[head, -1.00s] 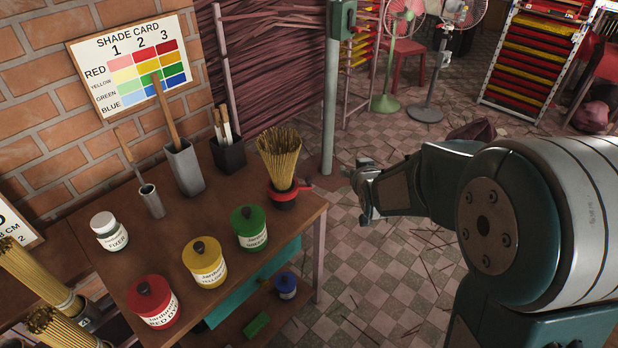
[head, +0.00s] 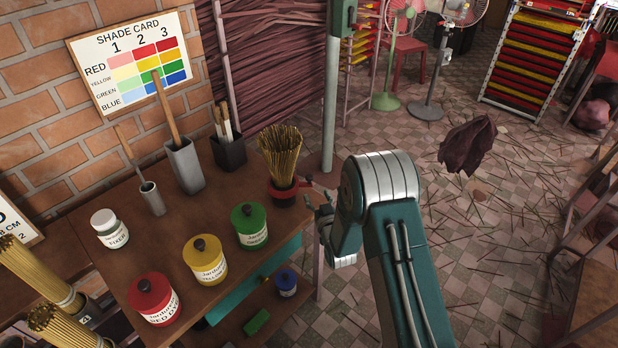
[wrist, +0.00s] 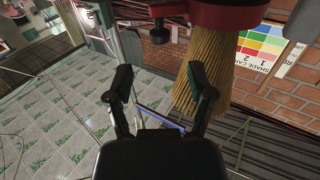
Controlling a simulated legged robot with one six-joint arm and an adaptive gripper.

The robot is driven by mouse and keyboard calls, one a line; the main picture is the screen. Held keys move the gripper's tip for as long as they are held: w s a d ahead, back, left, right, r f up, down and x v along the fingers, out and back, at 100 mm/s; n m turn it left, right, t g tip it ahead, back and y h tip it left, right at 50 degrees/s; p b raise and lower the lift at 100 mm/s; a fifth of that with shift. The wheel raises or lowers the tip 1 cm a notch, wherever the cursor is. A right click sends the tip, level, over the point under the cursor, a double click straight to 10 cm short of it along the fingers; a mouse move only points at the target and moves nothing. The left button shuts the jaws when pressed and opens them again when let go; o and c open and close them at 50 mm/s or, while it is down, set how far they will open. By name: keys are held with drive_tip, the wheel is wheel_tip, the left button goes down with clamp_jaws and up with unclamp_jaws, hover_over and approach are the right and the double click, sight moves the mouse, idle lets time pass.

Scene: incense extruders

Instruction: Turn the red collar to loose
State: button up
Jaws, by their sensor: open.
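The red collar (head: 283,194) is a ring around the foot of an upright bundle of tan incense sticks (head: 280,152), at the bench's right corner. A small red arm sticks out from the collar to the right. My gripper (head: 322,226) is just right of the collar, beyond the bench edge, and partly hidden by my own arm. In the wrist view, the scene appears upside down. There the two fingers of my gripper (wrist: 163,88) are spread with nothing between them. The red collar (wrist: 228,14) shows at the top, apart from the fingertips, with the sticks pointing down.
Red (head: 153,299), yellow (head: 205,260) and green (head: 249,226) dye jars stand on the bench left of the collar. A grey pole (head: 331,110) rises behind it. The tiled floor right of the bench is mostly open.

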sight(310, 180)
drive_tip(key=x, duration=0.8)
drive_tip(key=shift+w+a, duration=0.15)
drive_tip(key=shift+w, duration=0.2)
clamp_jaws()
